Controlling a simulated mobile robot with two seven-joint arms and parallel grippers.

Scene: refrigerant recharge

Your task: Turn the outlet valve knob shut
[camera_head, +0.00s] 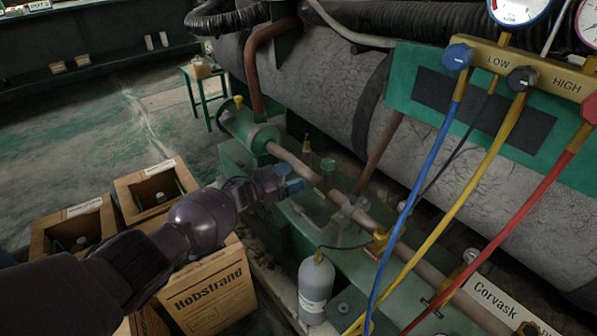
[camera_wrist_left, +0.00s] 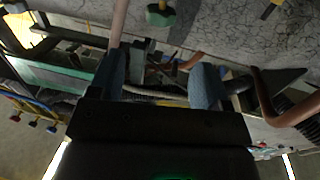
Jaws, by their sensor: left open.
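My left gripper (camera_head: 290,179) reaches in from the left in the head view, its blue fingers over the green bench beside the copper pipe. In the left wrist view the two blue fingers stand apart, with nothing held between them (camera_wrist_left: 160,82). A small green knob (camera_head: 328,165) sits by the pipe just beyond the fingertips. A green knob also shows near the top of the left wrist view (camera_wrist_left: 160,16), ahead of the fingers and apart from them. I cannot tell for sure which knob is the outlet valve's. My right gripper is not seen.
The gauge manifold (camera_head: 520,68) hangs at the upper right, with blue (camera_head: 423,170), yellow and red hoses crossing the right side. A grey bottle (camera_head: 315,290) stands below the pipe. Open cartons and a Hobstrand box (camera_head: 212,290) stand under my left arm.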

